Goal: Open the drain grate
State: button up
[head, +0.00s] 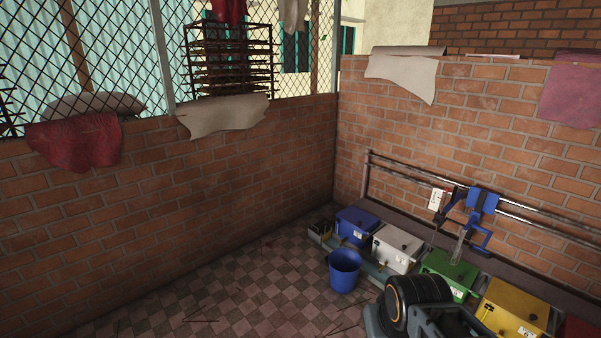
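I cannot make out a drain grate for certain in the head view. A narrow greenish channel or ledge (352,257) runs along the floor in front of the row of coloured boxes, partly hidden by a blue bucket (344,271). Whether it holds a grate is too small to tell. A dark part of my arm with an orange ring shows at the bottom right, in front of the boxes. My gripper's fingers are not in view.
Blue (357,225), white (397,247), green (448,270) and yellow (512,308) boxes line the right brick wall (440,135). A blue device (482,201) hangs on rails above them. The checkered floor (255,295) is mostly clear, with thin sticks scattered.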

aim_at(323, 225)
jog(key=u, duration=0.45)
jog(key=i, duration=1.9)
jog(key=u, duration=0.25)
jog(key=i, duration=2.3)
jog(key=z, duration=1.1)
jog(key=i, duration=1.2)
jog(key=z, duration=0.4)
